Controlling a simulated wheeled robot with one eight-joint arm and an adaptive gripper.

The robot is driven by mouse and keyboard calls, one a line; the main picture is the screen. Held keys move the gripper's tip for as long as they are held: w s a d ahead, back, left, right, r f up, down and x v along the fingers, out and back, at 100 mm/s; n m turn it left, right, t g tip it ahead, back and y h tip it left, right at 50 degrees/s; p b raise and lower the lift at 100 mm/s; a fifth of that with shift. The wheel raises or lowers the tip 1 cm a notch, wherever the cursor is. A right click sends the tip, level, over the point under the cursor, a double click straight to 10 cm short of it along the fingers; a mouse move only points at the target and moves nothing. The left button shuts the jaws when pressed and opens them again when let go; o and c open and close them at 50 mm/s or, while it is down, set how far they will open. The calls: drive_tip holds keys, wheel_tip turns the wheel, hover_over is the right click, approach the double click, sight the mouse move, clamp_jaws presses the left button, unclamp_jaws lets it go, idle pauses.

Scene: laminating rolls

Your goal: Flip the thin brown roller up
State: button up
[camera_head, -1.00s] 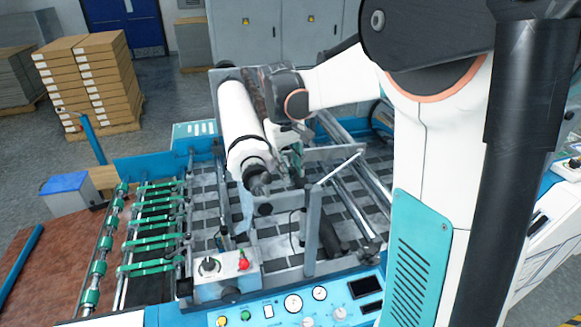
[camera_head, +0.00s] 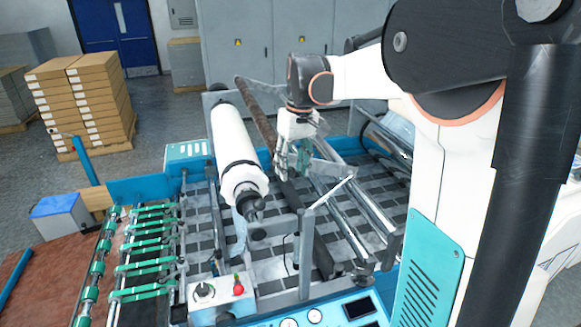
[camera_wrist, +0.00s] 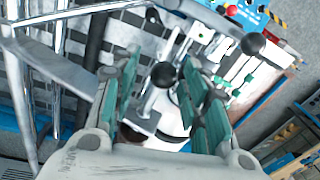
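The thin brown roller (camera_head: 256,108) is a mottled brown bar in the head view. It slants just right of the thick white roll (camera_head: 236,150), and its near end is partly hidden by my gripper. My gripper (camera_head: 288,172) points down at the right of the brown roller's near end. In the wrist view my gripper (camera_wrist: 163,95) has its two green-padded fingers apart. A metal lever with a black ball knob (camera_wrist: 163,75) shows between them; I cannot tell whether it lies within their reach. Nothing appears gripped.
Metal side arms and chrome bars (camera_head: 350,215) stand right of my gripper. A control box with a red button (camera_head: 222,300) sits in front. Green feed rollers (camera_head: 145,250) are at left. Stacked boxes (camera_head: 85,95) stand on the floor beyond the machine.

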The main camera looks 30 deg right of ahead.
idle(0.3)
wheel_tip(320, 180, up, 12)
drive_tip(key=d, duration=0.1)
drive_tip(key=shift+s, duration=0.3)
drive_tip(key=shift+a+f, duration=0.1)
drive_tip(key=shift+f, duration=0.05)
idle(0.4)
